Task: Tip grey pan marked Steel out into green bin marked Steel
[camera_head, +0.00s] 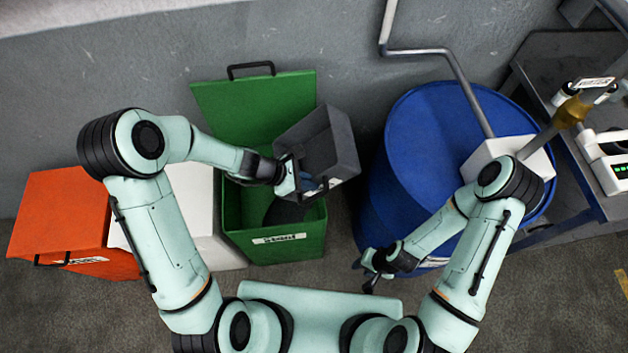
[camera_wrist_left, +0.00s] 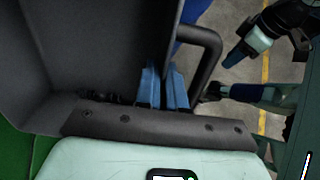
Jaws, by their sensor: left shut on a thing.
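The grey pan (camera_head: 335,145) is held tilted above the right part of the green bin, its open side facing up toward the head camera. Its visible inside looks bare. My right gripper (camera_head: 369,270) is low before the blue drum, fingers apart and empty.
An orange bin (camera_head: 60,215) and a white bin (camera_head: 190,195) stand left of the green bin. The blue drum (camera_head: 410,150) stands close on the right, with a bent grey pipe (camera_head: 455,65) over it. A bench with a scale (camera_head: 610,170) is far right.

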